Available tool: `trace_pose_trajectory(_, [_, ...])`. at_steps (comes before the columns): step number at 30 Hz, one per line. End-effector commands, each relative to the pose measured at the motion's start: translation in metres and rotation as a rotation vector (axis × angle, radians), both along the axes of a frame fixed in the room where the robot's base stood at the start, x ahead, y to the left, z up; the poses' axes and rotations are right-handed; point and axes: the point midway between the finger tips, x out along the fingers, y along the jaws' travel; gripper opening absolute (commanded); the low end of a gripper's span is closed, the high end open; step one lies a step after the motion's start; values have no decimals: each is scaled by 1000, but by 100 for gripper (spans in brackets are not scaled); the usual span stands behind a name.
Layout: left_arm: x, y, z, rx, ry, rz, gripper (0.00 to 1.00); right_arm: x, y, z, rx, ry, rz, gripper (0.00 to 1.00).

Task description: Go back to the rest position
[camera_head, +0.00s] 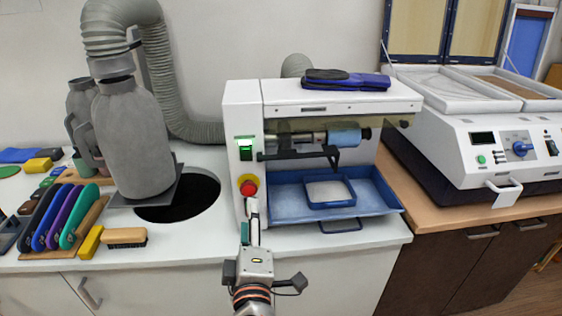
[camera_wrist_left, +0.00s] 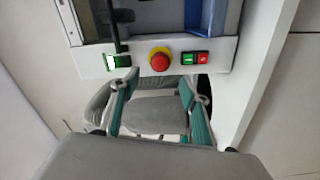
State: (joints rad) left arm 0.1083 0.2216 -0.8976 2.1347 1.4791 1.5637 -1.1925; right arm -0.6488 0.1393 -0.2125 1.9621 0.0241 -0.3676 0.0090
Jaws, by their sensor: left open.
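My left gripper (camera_head: 253,208) is in front of the white machine (camera_head: 243,130), just below its red button on a yellow ring (camera_head: 249,188). In the left wrist view the fingers of the left gripper (camera_wrist_left: 158,90) are spread apart with nothing between them, and the red button (camera_wrist_left: 159,60) sits just beyond their tips. I cannot tell how large the gap to the panel is. A lit green switch (camera_head: 246,148) is above the button. My right gripper is in neither view.
A blue tray (camera_head: 285,203) holding a smaller tray (camera_head: 330,193) sits in the machine's opening. Left are a grey canister (camera_head: 130,140), a round dark hole (camera_head: 190,200), a brush (camera_head: 125,237) and coloured tools (camera_head: 60,215). Another white machine (camera_head: 480,140) stands at right.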

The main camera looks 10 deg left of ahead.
Motion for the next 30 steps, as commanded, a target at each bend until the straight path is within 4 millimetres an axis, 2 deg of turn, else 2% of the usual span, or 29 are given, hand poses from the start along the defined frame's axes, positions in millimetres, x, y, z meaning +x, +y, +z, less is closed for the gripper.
trace_pose_trajectory(5, [-1, 10, 12, 51, -80, 17, 46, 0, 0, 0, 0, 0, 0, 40])
trace_pose_trajectory(8, [-6, 18, 29, 146, -190, 23, 46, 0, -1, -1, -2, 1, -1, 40])
trace_pose_trajectory(11, [-15, 17, 41, 297, -298, -4, 46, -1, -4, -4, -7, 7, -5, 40])
trace_pose_trajectory(14, [-24, 5, 37, 470, -357, -69, 46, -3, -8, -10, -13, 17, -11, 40])
trace_pose_trajectory(16, [-30, -7, 22, 598, -363, -135, 46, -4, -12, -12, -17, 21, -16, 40])
trace_pose_trajectory(17, [-32, -12, 12, 653, -356, -169, 46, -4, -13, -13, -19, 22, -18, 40])
trace_pose_trajectory(20, [-40, -27, -34, 838, -293, -294, 46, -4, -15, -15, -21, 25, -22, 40])
trace_pose_trajectory(23, [-53, -34, -100, 1008, -166, -435, 46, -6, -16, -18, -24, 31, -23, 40])
trace_pose_trajectory(24, [-59, -32, -126, 1063, -108, -486, 46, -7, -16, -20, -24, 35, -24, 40])
trace_pose_trajectory(26, [-70, -26, -165, 1137, -15, -556, 46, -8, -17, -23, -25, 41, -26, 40])
trace_pose_trajectory(27, [-79, -20, -191, 1180, 51, -600, 46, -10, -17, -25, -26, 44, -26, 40])
trace_pose_trajectory(30, [-104, 2, -250, 1271, 217, -694, 46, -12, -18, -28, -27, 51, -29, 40])
